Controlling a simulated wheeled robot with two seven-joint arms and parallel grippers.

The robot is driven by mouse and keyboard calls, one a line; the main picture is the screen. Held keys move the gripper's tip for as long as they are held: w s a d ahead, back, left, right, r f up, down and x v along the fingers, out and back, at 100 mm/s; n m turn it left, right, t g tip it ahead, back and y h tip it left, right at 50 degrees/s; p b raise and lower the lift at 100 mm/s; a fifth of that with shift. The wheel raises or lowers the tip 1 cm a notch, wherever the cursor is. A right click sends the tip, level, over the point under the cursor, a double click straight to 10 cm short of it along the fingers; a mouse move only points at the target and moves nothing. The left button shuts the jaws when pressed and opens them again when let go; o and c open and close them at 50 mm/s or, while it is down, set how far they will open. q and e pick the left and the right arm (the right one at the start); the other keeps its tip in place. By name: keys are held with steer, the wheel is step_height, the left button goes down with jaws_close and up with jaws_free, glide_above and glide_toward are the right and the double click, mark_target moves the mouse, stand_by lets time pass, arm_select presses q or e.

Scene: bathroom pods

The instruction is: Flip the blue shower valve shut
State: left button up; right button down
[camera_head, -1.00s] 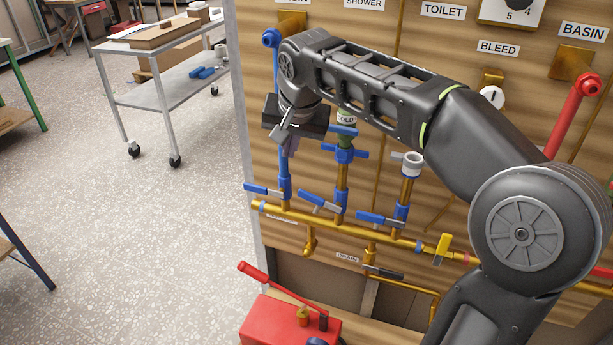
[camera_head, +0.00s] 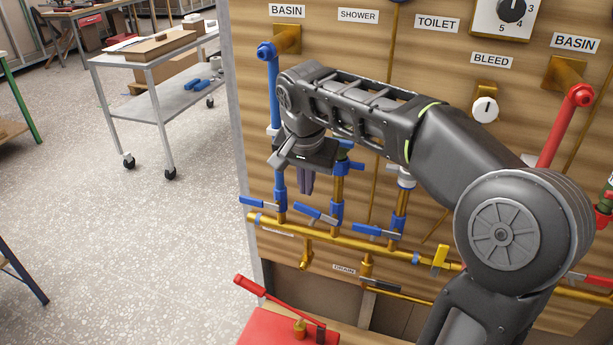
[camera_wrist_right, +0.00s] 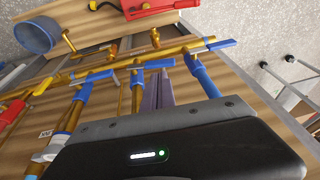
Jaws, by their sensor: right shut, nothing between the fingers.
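The blue shower valve lever (camera_head: 316,213) is the middle one of three blue levers on the lower brass manifold, below the SHOWER label. It lies across its vertical pipe, its free end to the left. It also shows in the wrist view (camera_wrist_right: 152,64). My right gripper (camera_head: 306,190) points down just above this lever, shut and empty. In the wrist view its fingers (camera_wrist_right: 158,92) end close to the lever; I cannot tell whether they touch it. My left gripper is not in view.
The basin lever (camera_head: 259,202) is close on the left and the toilet lever (camera_head: 376,231) on the right. A yellow lever (camera_head: 440,259) sits farther right. A red box (camera_head: 285,328) with a red handle stands below. A grey cart (camera_head: 160,95) is at left.

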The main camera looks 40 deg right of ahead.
mark_target(301, 205)
steer(key=x, duration=0.5)
steer(key=shift+w+f, duration=0.15)
steer(key=shift+f, duration=0.2)
steer(key=shift+w+a+f+b, duration=0.15)
steer(key=shift+w+f+b, duration=0.15)
steer(key=shift+f+b, duration=0.2)
steer(key=shift+w+a+f+b, duration=0.2)
steer(key=shift+w+f+b, duration=0.1)
steer(key=shift+f+b, duration=0.2)
steer(key=shift+r, duration=0.25)
steer(key=shift+r+p, duration=0.7)
steer(key=shift+p, duration=0.05)
steer(key=shift+r, duration=0.1)
